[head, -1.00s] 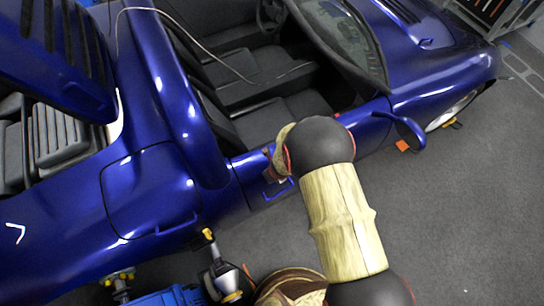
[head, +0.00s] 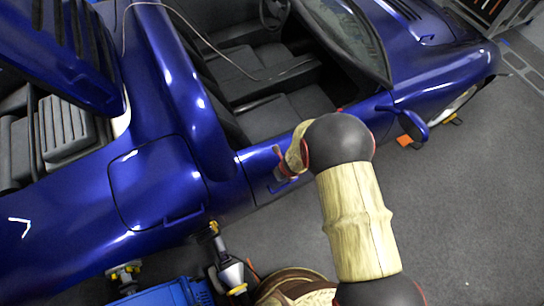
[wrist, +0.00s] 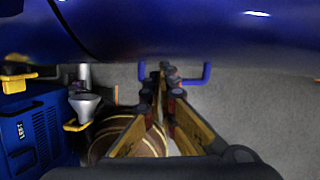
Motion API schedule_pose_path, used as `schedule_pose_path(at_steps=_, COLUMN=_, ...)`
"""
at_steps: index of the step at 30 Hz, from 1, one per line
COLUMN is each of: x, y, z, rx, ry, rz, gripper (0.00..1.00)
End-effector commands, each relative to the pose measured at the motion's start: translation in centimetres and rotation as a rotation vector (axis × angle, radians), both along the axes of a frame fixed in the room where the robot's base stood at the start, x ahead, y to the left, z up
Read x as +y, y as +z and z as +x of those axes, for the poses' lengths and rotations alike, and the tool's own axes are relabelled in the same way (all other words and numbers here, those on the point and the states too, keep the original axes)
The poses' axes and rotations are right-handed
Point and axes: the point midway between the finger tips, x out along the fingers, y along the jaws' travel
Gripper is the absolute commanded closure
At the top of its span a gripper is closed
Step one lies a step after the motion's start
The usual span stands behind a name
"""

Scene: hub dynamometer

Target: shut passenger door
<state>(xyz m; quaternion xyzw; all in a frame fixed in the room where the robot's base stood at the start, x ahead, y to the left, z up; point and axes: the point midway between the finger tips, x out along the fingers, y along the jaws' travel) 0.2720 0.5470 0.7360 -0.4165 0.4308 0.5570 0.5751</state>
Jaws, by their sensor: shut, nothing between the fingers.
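The blue passenger door (head: 262,166) is on the near side of the blue open-top car, partly hidden by my arm. Its panel looks roughly in line with the bodywork; I cannot tell whether it is fully flush. My gripper (head: 285,176) is at its outer face, mostly hidden by my wrist. In the wrist view the door (wrist: 180,35) fills the top. A blue bar handle (wrist: 206,72) shows on both sides of my fingertips (wrist: 166,74). The fingers are shut and empty, overlapping the handle's middle; contact is unclear.
A blue side mirror (head: 413,128) sticks out right of my arm. A blue box (wrist: 32,130), a grey funnel-like tool (wrist: 84,102) and a striped round container (wrist: 125,138) stand below left. Grey floor (head: 470,210) is open on the right.

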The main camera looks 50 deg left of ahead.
Motion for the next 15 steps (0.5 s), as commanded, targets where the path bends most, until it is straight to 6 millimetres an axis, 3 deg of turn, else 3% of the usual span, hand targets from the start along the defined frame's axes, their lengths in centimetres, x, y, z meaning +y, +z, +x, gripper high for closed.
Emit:
schedule_pose_path(at_steps=9, x=-2.0, y=5.7, z=-0.1, rx=0.001, ry=-0.003, rz=-0.004, gripper=1.00)
schedule_pose_path(at_steps=15, x=-3.0, y=8.4, z=-0.2, rx=0.002, ry=-0.004, rz=-0.006, gripper=1.00)
